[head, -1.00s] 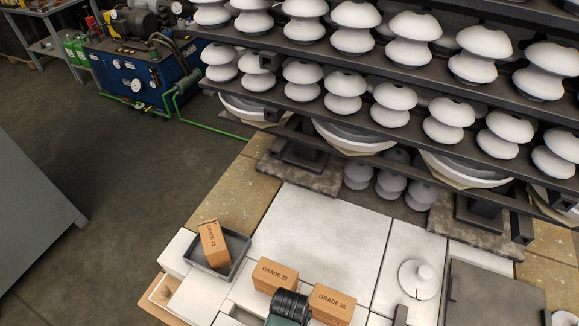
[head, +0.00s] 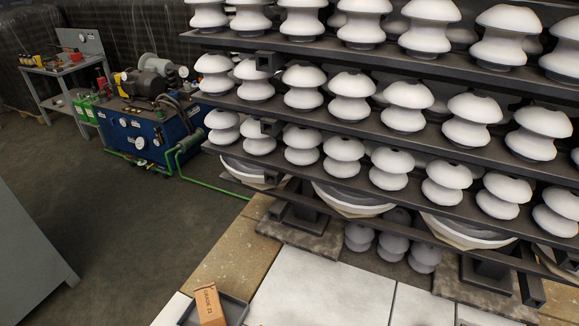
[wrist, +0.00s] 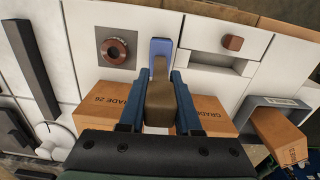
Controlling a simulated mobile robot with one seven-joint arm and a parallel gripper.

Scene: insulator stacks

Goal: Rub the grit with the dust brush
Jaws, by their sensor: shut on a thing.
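The held thing is above the white work surface, between two orange-brown blocks. No grit can be told for sure in either view. My gripper is out of the head view.
Blocks marked GRADE 26 (wrist: 108,100) and GRADE 23 (wrist: 207,114) lie close by my fingers. Another block (wrist: 278,137) sits in a grey tray (wrist: 254,103). Insulator racks (head: 400,125) stand behind the surface.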

